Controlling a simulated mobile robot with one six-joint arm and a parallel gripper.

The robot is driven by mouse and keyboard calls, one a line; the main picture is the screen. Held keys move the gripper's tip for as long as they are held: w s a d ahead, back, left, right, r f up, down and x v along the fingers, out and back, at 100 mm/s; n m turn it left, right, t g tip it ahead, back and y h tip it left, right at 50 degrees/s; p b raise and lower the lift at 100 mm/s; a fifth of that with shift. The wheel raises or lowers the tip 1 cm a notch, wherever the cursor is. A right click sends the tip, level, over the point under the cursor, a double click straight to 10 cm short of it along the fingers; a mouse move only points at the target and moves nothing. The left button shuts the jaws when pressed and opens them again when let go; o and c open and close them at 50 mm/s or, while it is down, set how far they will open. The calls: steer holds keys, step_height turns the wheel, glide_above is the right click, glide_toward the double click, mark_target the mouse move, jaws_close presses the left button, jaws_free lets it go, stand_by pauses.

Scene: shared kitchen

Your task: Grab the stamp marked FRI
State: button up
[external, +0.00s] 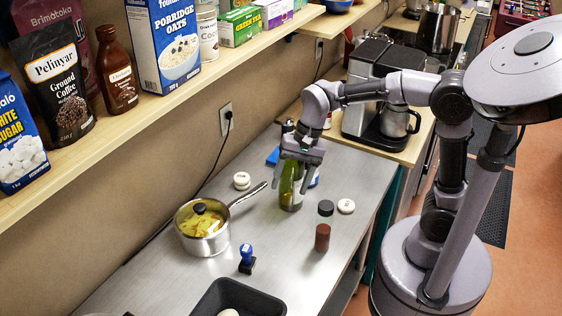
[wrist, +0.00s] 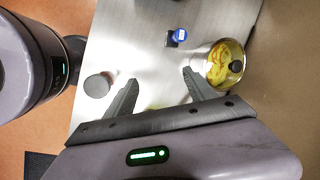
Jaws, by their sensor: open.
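A small stamp (external: 247,258) with a blue handle and dark base stands on the steel counter, right of the pot and behind the black tray. In the wrist view the stamp (wrist: 178,37) is near the top centre, beyond my fingertips, with a blue face bearing white marks too small to read. My gripper (external: 302,165) is above the counter by a green bottle (external: 290,187), farther back than the stamp. In the wrist view my gripper (wrist: 160,78) has its fingers spread with no stamp between them. The bottle is partly hidden by my gripper.
A pot (external: 203,243) of yellow food stands left of the stamp, its handle pointing toward the bottle. A black tray (external: 205,302) is in front. A jar with red contents (external: 322,238) and a white round item (external: 346,206) stand right. A grocery shelf (external: 150,118) overhangs the left.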

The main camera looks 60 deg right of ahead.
steer(key=w+a+f+m+g+p, duration=0.2)
steer(key=w+a+f+m, duration=0.2)
steer(key=w+a+f, duration=0.3)
steer(key=b, duration=0.5)
glide_toward(248, 259)
steer(key=shift+g+y, duration=0.3)
steer(key=shift+y, duration=0.1)
steer(key=f, duration=0.4)
steer(key=w+f, duration=0.1)
steer(key=f, duration=0.1)
steer(key=shift+d+f, duration=0.1)
steer(key=shift+d, duration=0.25)
steer(key=b+x, duration=0.2)
steer(key=x, duration=0.4)
steer(key=shift+w+a+b, duration=0.1)
steer(key=shift+w+b, duration=0.05)
steer(key=shift+b, duration=0.15)
steer(key=shift+r, duration=0.2)
steer(key=shift+c, duration=0.8)
jaws_close()
